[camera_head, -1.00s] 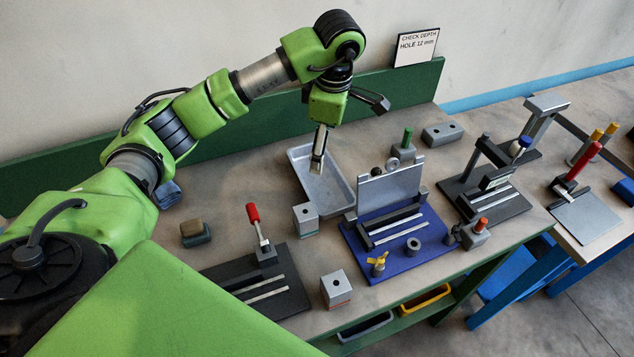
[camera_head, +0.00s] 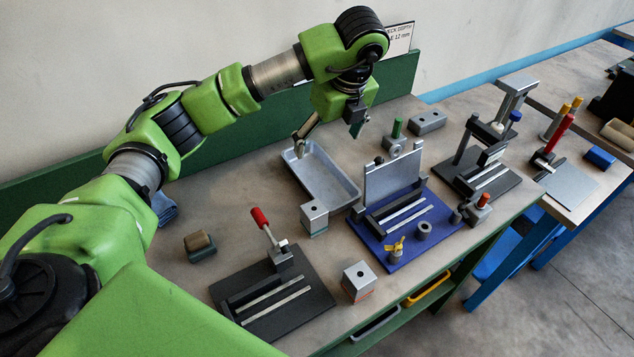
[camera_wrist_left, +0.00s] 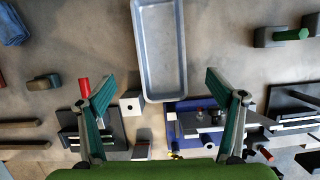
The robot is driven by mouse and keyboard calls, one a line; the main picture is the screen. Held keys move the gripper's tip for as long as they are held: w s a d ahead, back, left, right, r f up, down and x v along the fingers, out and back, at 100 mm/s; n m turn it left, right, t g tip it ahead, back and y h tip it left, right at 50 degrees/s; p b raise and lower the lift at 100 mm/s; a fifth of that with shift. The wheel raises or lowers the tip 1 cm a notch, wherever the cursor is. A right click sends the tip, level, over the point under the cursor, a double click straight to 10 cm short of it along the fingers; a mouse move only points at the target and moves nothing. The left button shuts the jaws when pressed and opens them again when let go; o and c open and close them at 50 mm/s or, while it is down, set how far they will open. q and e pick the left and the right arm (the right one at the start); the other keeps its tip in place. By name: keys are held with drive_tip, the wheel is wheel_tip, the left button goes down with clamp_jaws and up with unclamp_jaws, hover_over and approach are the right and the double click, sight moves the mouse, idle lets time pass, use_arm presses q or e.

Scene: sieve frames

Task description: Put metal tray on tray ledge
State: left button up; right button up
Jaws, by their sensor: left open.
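The metal tray (camera_head: 322,178) is a shallow grey rectangular pan lying flat on the workbench, behind the blue fixture. The left wrist view shows its bare inside (camera_wrist_left: 160,50), empty, with one end just beyond the gap between my fingers. My left gripper (camera_head: 332,135) is open and empty, above the tray's far end in the head view, with fingers spread apart. Both fingers also show in the left wrist view (camera_wrist_left: 160,95). They appear not to touch the tray. I cannot surely tell which part is the tray ledge. My right gripper is not in view.
A blue fixture (camera_head: 445,232) with an upright metal plate (camera_head: 392,183) stands close in front of the tray. A metal block (camera_head: 314,218) sits near the tray's front end. A black fixture with a red-handled clamp (camera_head: 263,220) is nearer.

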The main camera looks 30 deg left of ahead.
use_arm(q)
drive_tip(key=p, duration=0.1)
approach(318, 179)
drive_tip(key=shift+a+f+n, duration=0.25)
drive_tip(key=shift+a+n, duration=0.05)
drive_tip(key=p+x, duration=0.1)
drive_tip(key=x, duration=0.1)
drive_tip(key=p+x, duration=0.1)
drive_tip(key=x, duration=0.1)
drive_tip(key=shift+s+d+f+p, duration=0.15)
drive_tip(key=shift+f+p, duration=0.15)
drive_tip(key=shift+f, duration=0.6)
drive_tip(key=c, duration=1.7)
drive_tip(key=shift+w+r, duration=0.1)
drive_tip(key=shift+w, duration=0.1)
drive_tip(key=shift+c, duration=0.7)
drive_tip(key=shift+r, duration=0.1)
